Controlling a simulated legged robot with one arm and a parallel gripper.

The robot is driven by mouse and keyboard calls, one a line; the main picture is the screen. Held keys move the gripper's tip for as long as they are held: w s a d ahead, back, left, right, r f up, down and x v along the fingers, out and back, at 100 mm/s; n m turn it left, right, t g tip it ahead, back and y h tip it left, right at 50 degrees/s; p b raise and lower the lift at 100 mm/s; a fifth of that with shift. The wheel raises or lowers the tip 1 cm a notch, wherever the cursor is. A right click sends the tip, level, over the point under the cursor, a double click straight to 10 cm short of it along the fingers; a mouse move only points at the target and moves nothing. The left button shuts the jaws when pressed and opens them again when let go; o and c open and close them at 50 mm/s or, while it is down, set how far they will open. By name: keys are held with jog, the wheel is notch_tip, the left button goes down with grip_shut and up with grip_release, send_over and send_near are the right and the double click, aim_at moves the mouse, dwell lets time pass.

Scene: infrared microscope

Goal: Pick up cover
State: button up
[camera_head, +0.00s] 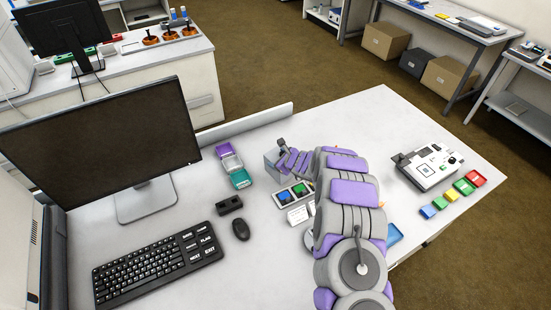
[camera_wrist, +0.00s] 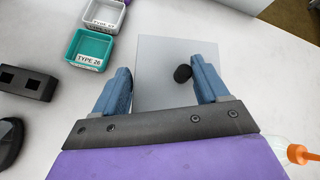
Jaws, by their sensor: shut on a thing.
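The cover (camera_wrist: 165,52) is a plain grey box-like piece with a small black knob near its right side in the wrist view. My gripper (camera_wrist: 163,72) has its two blue fingers wide apart, one at each side of the cover, and is shut on it. The knob lies close to the right finger. In the head view the grey cover (camera_head: 271,168) shows at the end of my purple and grey arm, over the table's back part. My arm hides much of the gripper there. I cannot tell whether the cover touches the table.
Purple, white and teal bins (camera_head: 231,166) stand left of the cover. A tray with blue and green items (camera_head: 291,195) lies in front. A black two-hole block (camera_head: 229,205), mouse (camera_head: 240,229), keyboard (camera_head: 158,264) and monitor (camera_head: 100,140) are left. A white device (camera_head: 427,165) stands right.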

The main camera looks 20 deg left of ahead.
jog(key=s+d, duration=0.4)
jog(key=d, duration=0.1)
jog(key=s+d+r, duration=0.1)
jog(key=s+d, duration=0.2)
jog(key=shift+s+d+r, duration=0.1)
jog(key=shift+s+d, duration=0.75)
jog(key=shift+d, duration=0.3)
jog(key=shift+r, duration=0.1)
grip_shut()
